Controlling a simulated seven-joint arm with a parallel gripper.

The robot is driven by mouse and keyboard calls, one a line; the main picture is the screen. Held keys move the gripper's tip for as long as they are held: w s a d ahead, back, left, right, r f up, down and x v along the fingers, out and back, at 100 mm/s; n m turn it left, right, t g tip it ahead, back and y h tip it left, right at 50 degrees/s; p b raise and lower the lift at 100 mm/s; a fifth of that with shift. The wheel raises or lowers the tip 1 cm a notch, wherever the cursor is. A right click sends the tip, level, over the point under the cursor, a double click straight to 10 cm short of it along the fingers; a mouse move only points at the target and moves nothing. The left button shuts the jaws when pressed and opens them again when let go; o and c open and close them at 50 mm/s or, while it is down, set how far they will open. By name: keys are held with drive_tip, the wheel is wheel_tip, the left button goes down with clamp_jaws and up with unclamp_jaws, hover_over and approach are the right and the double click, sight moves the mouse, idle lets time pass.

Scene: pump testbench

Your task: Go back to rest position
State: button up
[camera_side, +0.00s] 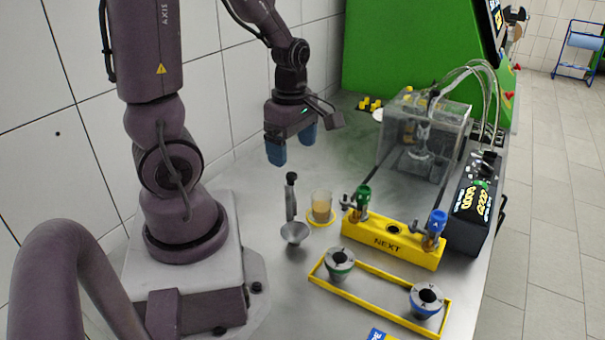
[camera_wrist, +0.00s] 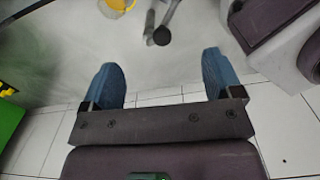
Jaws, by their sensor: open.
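My gripper (camera_side: 291,146) hangs above the back left of the steel table in the side view, its two blue fingers apart and nothing between them. In the wrist view my gripper (camera_wrist: 162,82) also shows both blue fingers spread wide, with only table and tiled wall between and beyond them. No object is in its grasp. The fingers point down and look clear of the table top.
A yellow NEXT block (camera_side: 392,243), a clear tank (camera_side: 425,135) and a yellow frame (camera_side: 378,301) with two cups are to the right. The tiled wall is close behind.

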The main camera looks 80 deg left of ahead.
drive_tip(key=m, duration=0.4)
drive_tip(key=shift+s+d, duration=0.2)
drive_tip(key=shift+d, duration=0.1)
drive_tip(key=d+r+m+t, duration=0.5)
drive_tip(key=d+r+m, duration=0.8)
drive_tip(key=m, duration=0.9)
drive_tip(key=shift+w+d+r+t, duration=0.15)
drive_tip(key=shift+w+r+t, duration=0.15)
drive_tip(key=shift+r, duration=0.5)
